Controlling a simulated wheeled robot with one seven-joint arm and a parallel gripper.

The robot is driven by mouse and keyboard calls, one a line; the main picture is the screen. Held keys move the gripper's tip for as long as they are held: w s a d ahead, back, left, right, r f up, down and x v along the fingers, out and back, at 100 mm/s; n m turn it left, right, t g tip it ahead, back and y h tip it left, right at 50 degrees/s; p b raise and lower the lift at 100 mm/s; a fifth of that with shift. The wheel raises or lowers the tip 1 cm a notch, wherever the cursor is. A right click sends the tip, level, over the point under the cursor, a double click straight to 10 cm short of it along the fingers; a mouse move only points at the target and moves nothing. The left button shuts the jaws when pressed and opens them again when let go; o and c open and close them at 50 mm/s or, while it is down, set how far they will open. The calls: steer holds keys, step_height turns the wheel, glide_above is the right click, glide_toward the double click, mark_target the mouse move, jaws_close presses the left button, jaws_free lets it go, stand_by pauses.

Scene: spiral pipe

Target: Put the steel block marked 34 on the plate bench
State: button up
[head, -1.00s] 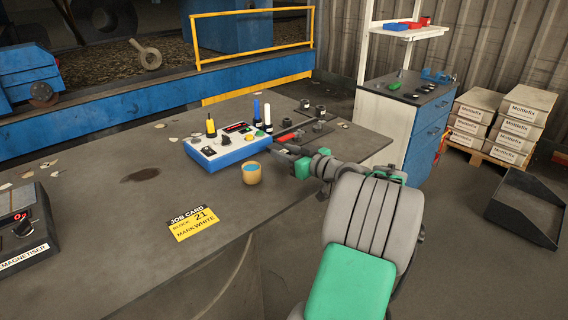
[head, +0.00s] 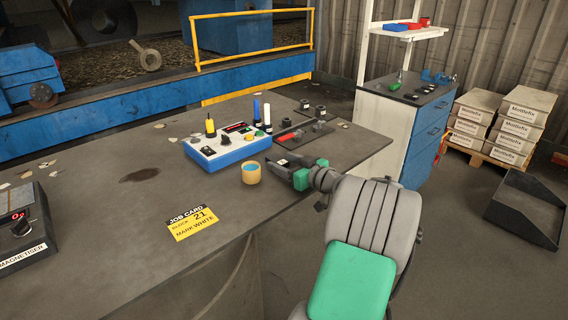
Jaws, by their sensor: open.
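My gripper (head: 279,166) is open, low over the right part of the large dark steel bench (head: 110,215), just right of the small yellow cup. A small dark piece with a pale mark (head: 283,161) shows at its fingers. I cannot tell whether it is a block or lies between the fingers, and its number is unreadable. Small dark blocks (head: 305,104) and (head: 320,112) with pale tops stand farther back on the bench. No number 34 can be read on any of them. The yellow job card (head: 192,222) reads block 21, mark white.
A blue and white box (head: 226,149) with upright yellow, blue and white markers stands left of my gripper. The yellow cup (head: 251,173) is close by. A red-handled item (head: 288,136) lies behind. The magnetiser (head: 22,228) is at far left.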

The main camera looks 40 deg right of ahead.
steer(key=shift+r+p, duration=0.35)
steer(key=shift+p, duration=0.05)
steer(key=s, duration=0.4)
steer(key=s+r, duration=0.1)
steer(key=s, duration=0.7)
steer(key=shift+d+r, duration=0.15)
steer(key=shift+r, duration=0.1)
